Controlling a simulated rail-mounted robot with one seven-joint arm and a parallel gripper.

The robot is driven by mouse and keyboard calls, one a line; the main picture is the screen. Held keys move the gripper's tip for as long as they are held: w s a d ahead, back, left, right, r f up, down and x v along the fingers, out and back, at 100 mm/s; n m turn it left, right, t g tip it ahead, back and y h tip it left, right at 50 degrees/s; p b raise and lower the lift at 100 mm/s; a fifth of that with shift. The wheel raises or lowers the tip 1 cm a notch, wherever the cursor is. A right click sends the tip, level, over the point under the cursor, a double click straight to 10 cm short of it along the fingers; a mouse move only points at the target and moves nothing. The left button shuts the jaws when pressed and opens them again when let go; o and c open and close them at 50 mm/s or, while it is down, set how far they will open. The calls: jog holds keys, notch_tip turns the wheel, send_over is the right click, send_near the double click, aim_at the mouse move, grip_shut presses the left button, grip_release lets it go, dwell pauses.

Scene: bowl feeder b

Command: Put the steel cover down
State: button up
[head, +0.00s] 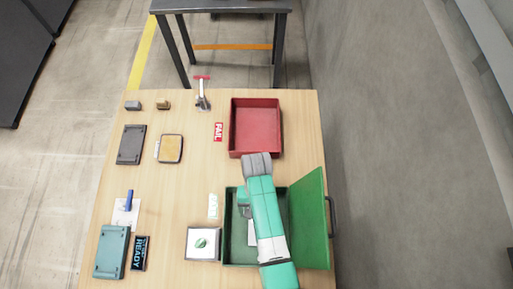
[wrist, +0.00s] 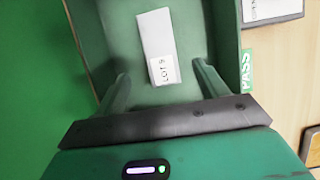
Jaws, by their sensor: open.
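A pale grey-white flat piece with a "LOT 9" label, which looks like the steel cover (wrist: 155,35), lies on the floor of the green box (wrist: 225,30). In the head view a pale part of the cover (head: 251,236) shows beside my arm inside the green box (head: 228,245). My gripper (wrist: 161,72) is open above the box, with its fingers apart on either side of the cover's labelled end. I see no finger contact with the cover. In the head view my arm hides the fingertips and much of the box.
The box's green lid (head: 308,220) stands open on the right. A red tray (head: 256,128) with a FAIL label (head: 218,132) lies behind it. The table's middle is clear.

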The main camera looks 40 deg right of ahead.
jog(key=shift+v, duration=1.75)
jog(key=w+d+r+n+t+h, duration=0.2)
jog(key=w+r+t+h, duration=0.2)
jog(key=w+r+t, duration=0.95)
jog(key=w+a+r+n+t, duration=0.15)
jog(key=w+r, duration=0.25)
jog(key=r, duration=0.8)
jog(key=w+a+r+t, duration=0.15)
jog(key=w+r, duration=0.35)
jog(key=r, duration=0.7)
jog(key=s+a+r+n+t, duration=0.1)
jog(key=s+a+r+t, duration=0.2)
jog(key=r, duration=0.8)
jog(key=s+a+r+n+t+y, duration=0.1)
jog(key=s+a+r+t, duration=0.3)
jog(key=s+r, duration=0.3)
jog(key=s+a+r+n+t, duration=0.1)
jog(key=s+a+r+t, duration=0.3)
jog(key=r, duration=1.1)
jog(key=shift+s+r+n+t, duration=0.35)
jog(key=shift+s+t, duration=0.2)
jog(key=shift+s, duration=0.2)
jog(key=shift+a+r+p, duration=0.1)
jog(key=shift+a+p, duration=0.05)
jog(key=shift+p, duration=0.15)
